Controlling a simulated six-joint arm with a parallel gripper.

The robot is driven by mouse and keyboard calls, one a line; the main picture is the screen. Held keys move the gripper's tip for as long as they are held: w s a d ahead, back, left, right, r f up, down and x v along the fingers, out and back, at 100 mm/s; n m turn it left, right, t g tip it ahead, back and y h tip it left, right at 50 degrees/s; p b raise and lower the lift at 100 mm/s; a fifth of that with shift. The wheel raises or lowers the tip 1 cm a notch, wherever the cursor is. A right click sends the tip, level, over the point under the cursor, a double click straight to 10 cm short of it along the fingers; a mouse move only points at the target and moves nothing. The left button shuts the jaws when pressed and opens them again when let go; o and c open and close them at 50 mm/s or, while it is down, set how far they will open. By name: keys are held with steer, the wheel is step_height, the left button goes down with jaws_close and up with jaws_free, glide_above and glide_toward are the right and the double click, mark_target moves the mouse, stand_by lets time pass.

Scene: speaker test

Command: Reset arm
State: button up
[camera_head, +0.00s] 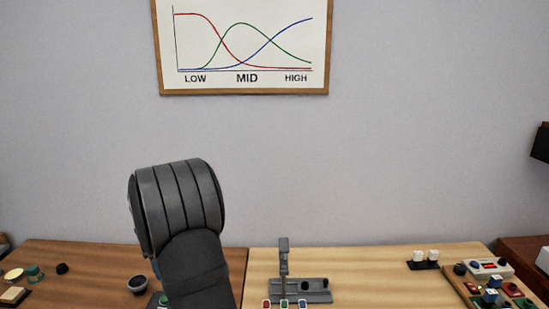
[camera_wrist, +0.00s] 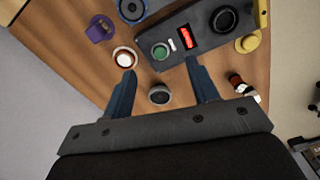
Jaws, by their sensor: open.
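My gripper (camera_wrist: 161,68) shows in the wrist view with its two blue-grey fingers apart and nothing held between them. A dark grey device (camera_wrist: 200,32) with a green button, a red lit display and a black knob lies beyond the fingertips. A small dark round cup (camera_wrist: 160,95) shows in the gap between the fingers, apart from both. In the head view my arm rises in front of the table, and its bulk hides part of the tabletop; the fingers do not show there.
A white-topped round piece (camera_wrist: 125,58) lies by the left fingertip. A purple piece (camera_wrist: 99,29), a blue ringed part (camera_wrist: 131,9) and a yellow round piece (camera_wrist: 248,41) lie around. A grey stand (camera_head: 284,262) rises from the lighter table (camera_head: 375,270). A control panel (camera_head: 492,268) sits right.

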steer(key=w+a+f, duration=0.2)
steer(key=a, duration=0.6)
steer(key=w+a+f+n, duration=0.1)
steer(key=w+a, duration=0.1)
steer(key=a, duration=0.6)
steer(key=shift+w+a+f, duration=0.3)
steer(key=shift+w+f, duration=0.1)
steer(key=shift+o, duration=0.3)
